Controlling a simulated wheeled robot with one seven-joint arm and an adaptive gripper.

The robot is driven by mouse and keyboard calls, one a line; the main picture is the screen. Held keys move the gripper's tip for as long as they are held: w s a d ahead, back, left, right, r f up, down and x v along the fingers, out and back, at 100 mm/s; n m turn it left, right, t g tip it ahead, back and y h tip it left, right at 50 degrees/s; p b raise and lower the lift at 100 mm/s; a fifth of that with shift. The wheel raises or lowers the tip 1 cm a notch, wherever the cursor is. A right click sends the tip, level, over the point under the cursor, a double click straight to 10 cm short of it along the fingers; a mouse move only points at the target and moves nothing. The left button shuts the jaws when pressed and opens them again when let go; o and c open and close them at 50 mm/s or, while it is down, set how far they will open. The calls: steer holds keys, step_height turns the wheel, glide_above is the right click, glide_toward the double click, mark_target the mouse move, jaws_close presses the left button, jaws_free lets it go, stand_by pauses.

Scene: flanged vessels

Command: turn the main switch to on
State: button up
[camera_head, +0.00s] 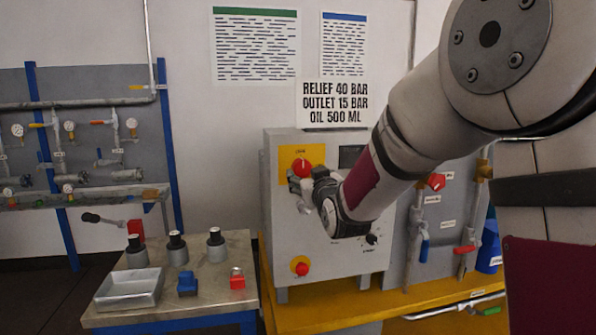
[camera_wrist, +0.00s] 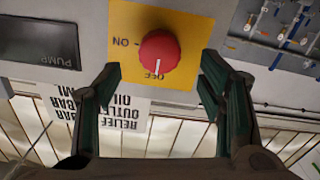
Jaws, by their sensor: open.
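The main switch is a round red knob (camera_wrist: 159,48) on a yellow plate (camera_wrist: 188,20) of the grey panel. In the wrist view, which is upside down, its white mark points at the word OFF; ON is at the left. It also shows in the head view as a red knob (camera_head: 302,168) on a yellow plate (camera_head: 288,152). My gripper (camera_wrist: 160,66) is open, with one finger on each side of the knob and gaps between. In the head view my gripper (camera_head: 301,188) is right at the knob and hides part of the plate's lower edge.
A dark display (camera_wrist: 40,43) marked PUMP is beside the plate. A red button (camera_head: 301,267) and black knob (camera_head: 371,239) are lower on the panel. Valves with red (camera_head: 436,181) and blue handles (camera_head: 424,251) stand right. A bench (camera_head: 213,288) with small parts stands left.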

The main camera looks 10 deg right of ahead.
mark_target(303, 169)
steer(key=shift+w, duration=2.55)
steer(key=c, duration=1.2)
steer(key=shift+o, duration=0.2)
